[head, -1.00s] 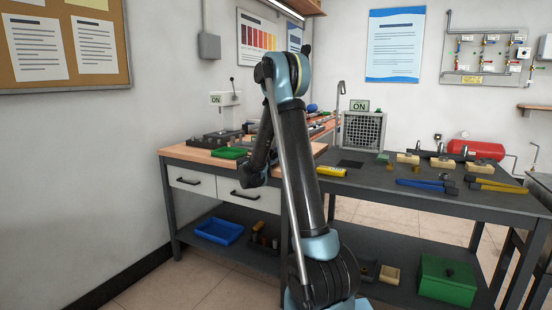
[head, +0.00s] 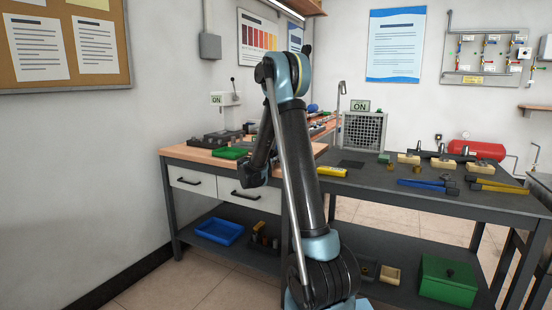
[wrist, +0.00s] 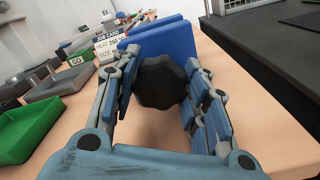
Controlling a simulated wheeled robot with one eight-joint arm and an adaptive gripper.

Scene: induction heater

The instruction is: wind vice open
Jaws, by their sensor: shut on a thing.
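In the wrist view, the vice (wrist: 170,38) is a blue block with upright plates standing on the wooden bench top. A black faceted knob (wrist: 160,84) sits on its near side. My gripper (wrist: 163,88) has its fingers on the left and right of this knob and is shut on it. The knob hides what joins it to the vice, and the gap between the jaws cannot be made out. In the head view my arm covers this part of the bench, and neither the gripper nor the knob can be made out.
A green tray (wrist: 30,128) and a grey metal block (wrist: 62,80) lie left of my gripper. A dark bench top (wrist: 285,50) is at right. Bare wood lies right of the gripper.

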